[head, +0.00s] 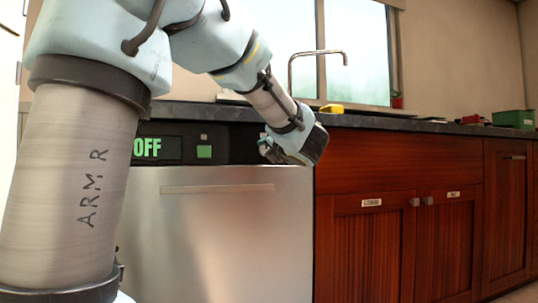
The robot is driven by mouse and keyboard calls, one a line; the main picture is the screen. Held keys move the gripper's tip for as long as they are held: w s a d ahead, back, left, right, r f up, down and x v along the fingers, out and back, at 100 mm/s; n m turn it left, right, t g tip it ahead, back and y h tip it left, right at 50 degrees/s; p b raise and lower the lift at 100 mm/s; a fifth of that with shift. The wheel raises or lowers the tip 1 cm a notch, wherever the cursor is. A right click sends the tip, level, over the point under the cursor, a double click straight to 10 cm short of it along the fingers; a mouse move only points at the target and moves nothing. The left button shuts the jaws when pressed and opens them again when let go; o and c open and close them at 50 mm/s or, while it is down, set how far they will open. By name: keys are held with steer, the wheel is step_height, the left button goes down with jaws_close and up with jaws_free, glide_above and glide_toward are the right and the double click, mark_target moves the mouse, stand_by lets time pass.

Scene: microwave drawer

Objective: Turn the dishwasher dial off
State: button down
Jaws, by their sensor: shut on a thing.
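The dishwasher (215,240) has a steel front with a pale horizontal handle (217,188). Its black control panel (233,150) runs along the top. The display (156,149) on the panel reads "OFF" in green letters. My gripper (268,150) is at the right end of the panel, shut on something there. The dial is hidden behind my gripper and wrist, so its position cannot be seen.
A dark countertop (420,125) runs above the dishwasher, with a faucet (318,53) and a yellow item (331,108) on it. A green box (513,119) stands at the far right. Red-brown wooden cabinets (365,240) adjoin the dishwasher on its right.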

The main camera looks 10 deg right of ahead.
stand_by(0.3)
steer(key=shift+c, duration=1.8)
jaws_free()
steer(key=s+d+p, duration=0.1)
steer(key=s+p, duration=0.2)
steer(key=s, duration=0.7)
steer(key=shift+s+d, duration=0.15)
steer(key=shift+s, duration=0.2)
